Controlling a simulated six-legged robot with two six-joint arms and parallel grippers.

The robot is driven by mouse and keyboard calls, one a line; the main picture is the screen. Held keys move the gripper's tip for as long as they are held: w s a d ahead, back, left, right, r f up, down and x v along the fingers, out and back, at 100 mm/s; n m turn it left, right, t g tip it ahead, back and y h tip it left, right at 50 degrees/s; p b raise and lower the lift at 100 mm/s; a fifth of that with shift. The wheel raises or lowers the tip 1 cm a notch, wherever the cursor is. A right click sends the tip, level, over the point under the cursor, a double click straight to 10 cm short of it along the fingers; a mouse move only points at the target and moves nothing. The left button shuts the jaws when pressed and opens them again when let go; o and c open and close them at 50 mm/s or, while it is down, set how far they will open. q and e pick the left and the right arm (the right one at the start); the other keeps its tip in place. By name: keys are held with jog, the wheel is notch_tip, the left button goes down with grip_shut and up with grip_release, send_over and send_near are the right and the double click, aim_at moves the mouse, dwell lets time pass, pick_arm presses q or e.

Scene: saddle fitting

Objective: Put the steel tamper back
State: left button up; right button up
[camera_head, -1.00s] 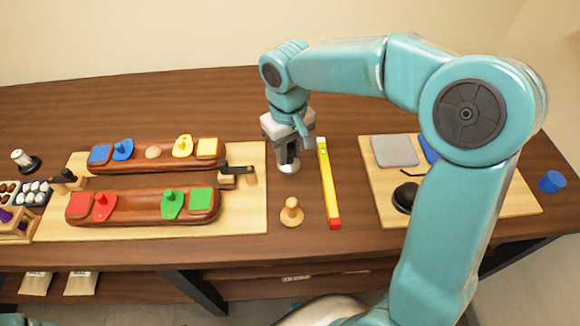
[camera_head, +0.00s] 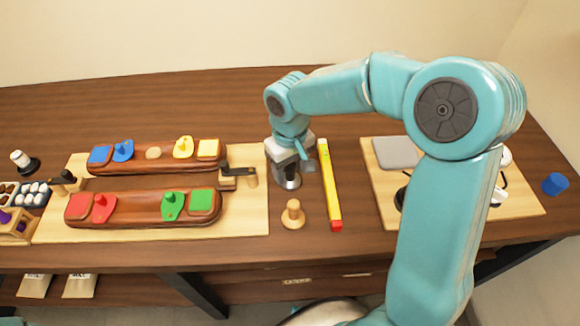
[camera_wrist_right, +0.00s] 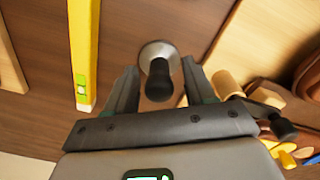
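The steel tamper (camera_head: 290,181) stands on the table between the long board and the yellow level, mostly covered by my right gripper (camera_head: 289,166) in the head view. In the right wrist view, its black handle (camera_wrist_right: 158,84) points up toward the camera above a round steel base (camera_wrist_right: 158,53). The fingers of my right gripper (camera_wrist_right: 158,90) are on either side of the handle, with a visible gap on both sides. My left gripper is not in view.
The yellow level (camera_head: 328,185) lies close to the right. Another board (camera_head: 385,185) is partly behind my arm.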

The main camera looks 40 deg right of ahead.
notch_tip(320, 180, up, 12)
jog(key=p, duration=0.1)
jog(key=shift+r, duration=0.25)
jog(key=shift+s, duration=0.1)
dwell(0.7)
